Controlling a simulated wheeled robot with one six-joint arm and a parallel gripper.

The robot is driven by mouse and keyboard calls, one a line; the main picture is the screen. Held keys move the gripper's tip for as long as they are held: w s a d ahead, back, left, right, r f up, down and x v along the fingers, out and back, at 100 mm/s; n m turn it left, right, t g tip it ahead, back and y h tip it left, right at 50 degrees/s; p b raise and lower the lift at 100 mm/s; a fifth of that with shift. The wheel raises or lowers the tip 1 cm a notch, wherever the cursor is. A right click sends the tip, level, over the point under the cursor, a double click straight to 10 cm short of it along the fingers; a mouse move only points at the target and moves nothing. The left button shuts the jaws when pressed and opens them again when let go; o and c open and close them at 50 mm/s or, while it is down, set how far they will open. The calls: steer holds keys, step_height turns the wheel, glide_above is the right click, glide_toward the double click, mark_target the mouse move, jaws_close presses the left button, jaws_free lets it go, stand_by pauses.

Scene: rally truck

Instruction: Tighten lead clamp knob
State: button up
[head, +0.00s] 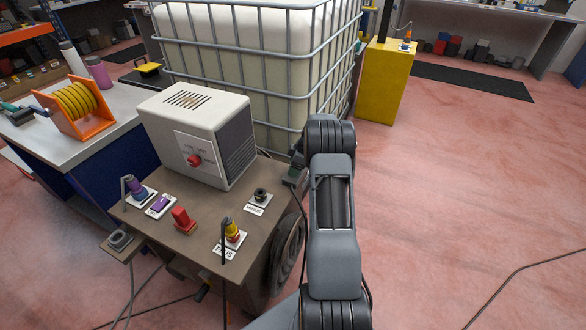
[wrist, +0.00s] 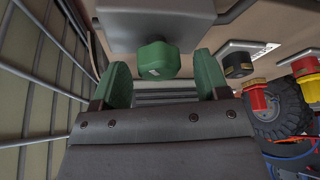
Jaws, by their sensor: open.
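A green faceted knob (wrist: 157,60) sticks out from a grey block (wrist: 155,18) in the wrist view. It looks like the lead clamp knob; I see no other green knob. My gripper (wrist: 163,76) is open, with one green finger on each side of the knob's line. The fingertips are near the knob, with gaps showing on both sides, and nothing is held. In the head view my gripper (head: 292,174) is at the right edge of the brown cart top (head: 205,190), partly hidden by my arm. The green knob cannot be made out there.
A white-and-grey charger box (head: 200,135) with a red knob stands on the cart. A black post (head: 260,195), a yellow-and-red terminal (head: 233,232), a red piece (head: 182,219) and purple parts (head: 160,205) sit nearby. A caged white tank (head: 245,60) stands close behind.

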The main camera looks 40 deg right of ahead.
steer(key=shift+w+a+f, duration=0.15)
steer(key=shift+w+f, duration=0.05)
steer(key=shift+f, duration=0.4)
steer(key=c, duration=0.9)
